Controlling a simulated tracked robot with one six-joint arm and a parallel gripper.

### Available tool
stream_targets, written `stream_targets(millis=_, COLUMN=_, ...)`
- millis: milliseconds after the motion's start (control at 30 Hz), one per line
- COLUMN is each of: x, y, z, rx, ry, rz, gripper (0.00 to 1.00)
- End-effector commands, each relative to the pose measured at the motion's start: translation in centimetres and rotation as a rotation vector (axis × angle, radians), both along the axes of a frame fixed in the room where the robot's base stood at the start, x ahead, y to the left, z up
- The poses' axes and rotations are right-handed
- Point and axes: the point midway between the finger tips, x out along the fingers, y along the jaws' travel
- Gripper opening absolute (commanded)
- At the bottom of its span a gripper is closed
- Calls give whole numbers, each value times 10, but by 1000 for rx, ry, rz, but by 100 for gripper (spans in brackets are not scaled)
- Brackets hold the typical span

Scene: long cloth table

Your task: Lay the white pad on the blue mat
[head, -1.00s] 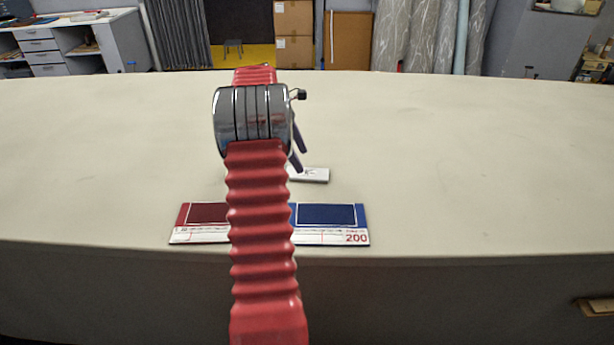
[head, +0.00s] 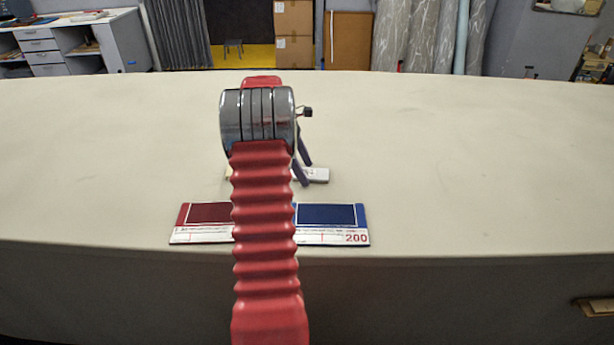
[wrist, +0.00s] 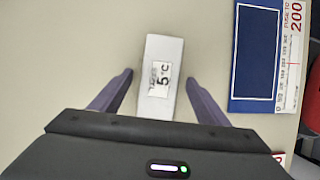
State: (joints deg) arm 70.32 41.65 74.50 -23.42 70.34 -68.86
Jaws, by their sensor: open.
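The white pad (wrist: 157,105) lies flat on the cloth table, a small slab with a "5 °C" label. In the wrist view it is between the two spread fingers of my gripper (wrist: 159,77), with a gap on each side. In the head view only the right end of the pad (head: 319,175) shows past my gripper (head: 306,174) and arm. My gripper is open and holds nothing. The blue mat (head: 328,215) lies nearer the table's front edge, bare, with a white strip marked "200". It also shows at the upper right in the wrist view (wrist: 257,52).
A dark red mat (head: 208,213) lies left of the blue one, partly behind my arm. A small pale edge (head: 228,172) left of my arm is too hidden to identify. The table (head: 470,170) is clear to either side.

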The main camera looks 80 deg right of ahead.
Motion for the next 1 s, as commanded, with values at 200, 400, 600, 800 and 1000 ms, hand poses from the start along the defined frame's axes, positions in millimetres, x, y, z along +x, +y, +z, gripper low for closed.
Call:
stream_targets(millis=200, x=0, y=0, z=0, rx=0, ry=0, rz=0, gripper=61)
stream_targets(millis=400, x=0, y=0, z=0, rx=0, ry=0, rz=0, gripper=47)
stream_targets(millis=600, x=0, y=0, z=0, rx=0, ry=0, rz=0, gripper=33)
stream_targets(millis=800, x=0, y=0, z=0, rx=0, ry=0, rz=0, gripper=24)
stream_targets(millis=1000, x=0, y=0, z=2, rx=-1, ry=0, rz=0, gripper=24)
